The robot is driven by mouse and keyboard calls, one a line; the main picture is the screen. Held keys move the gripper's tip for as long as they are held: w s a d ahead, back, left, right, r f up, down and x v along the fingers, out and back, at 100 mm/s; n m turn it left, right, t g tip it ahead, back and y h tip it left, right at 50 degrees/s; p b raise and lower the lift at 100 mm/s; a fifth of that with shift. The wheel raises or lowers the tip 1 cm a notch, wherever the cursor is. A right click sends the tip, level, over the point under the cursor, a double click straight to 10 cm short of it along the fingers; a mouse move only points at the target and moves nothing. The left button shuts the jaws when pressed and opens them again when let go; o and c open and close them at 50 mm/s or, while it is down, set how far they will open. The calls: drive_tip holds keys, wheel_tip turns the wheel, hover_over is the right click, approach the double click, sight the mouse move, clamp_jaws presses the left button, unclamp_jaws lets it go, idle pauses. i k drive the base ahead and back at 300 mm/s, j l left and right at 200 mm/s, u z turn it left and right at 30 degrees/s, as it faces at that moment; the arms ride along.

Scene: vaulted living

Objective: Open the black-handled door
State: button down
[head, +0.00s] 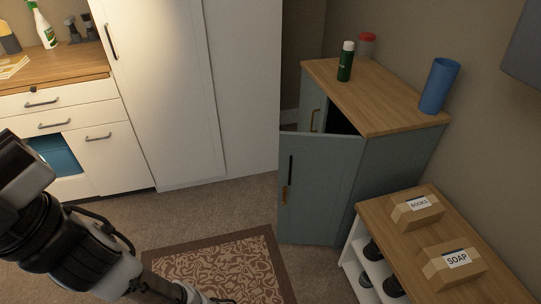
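A grey-blue cabinet (400,160) with a wooden top stands against the right wall. Its near door (325,190) stands swung out from the cabinet front, with a dark gap behind its top edge. A slim black handle (291,167) is upright near the door's left edge, and a small brass-coloured piece (285,196) sits just below it. Another cabinet door (309,107), farther back, has a brass handle (314,121). My arm crosses the lower left and runs out of the bottom edge; I cannot make out my gripper.
A low wooden-topped shelf (378,217) with boxes marked BOOKS (417,211) and SOAP (454,266) stands near right. A green bottle (345,62) and blue cup (439,86) stand on the cabinet. A tall white wardrobe (165,90) also has a black handle. Carpet and a patterned rug (220,268) lie before the door.

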sight(319, 171)
drive_tip(key=i+j+z, duration=0.1)
drive_tip(key=j, duration=0.3)
drive_tip(key=i+j+z, duration=0.1)
drive_tip(key=j, duration=0.35)
drive_tip(key=i+j+z, duration=0.1)
drive_tip(key=i+j, duration=0.15)
drive_tip(key=j, duration=0.2)
drive_tip(key=i+j+z, duration=0.1)
drive_tip(key=j, duration=0.35)
drive_tip(key=i+j+z, duration=0.1)
drive_tip(key=j, duration=0.35)
drive_tip(key=i+j, duration=0.1)
drive_tip(key=j, duration=0.35)
drive_tip(key=z, duration=0.05)
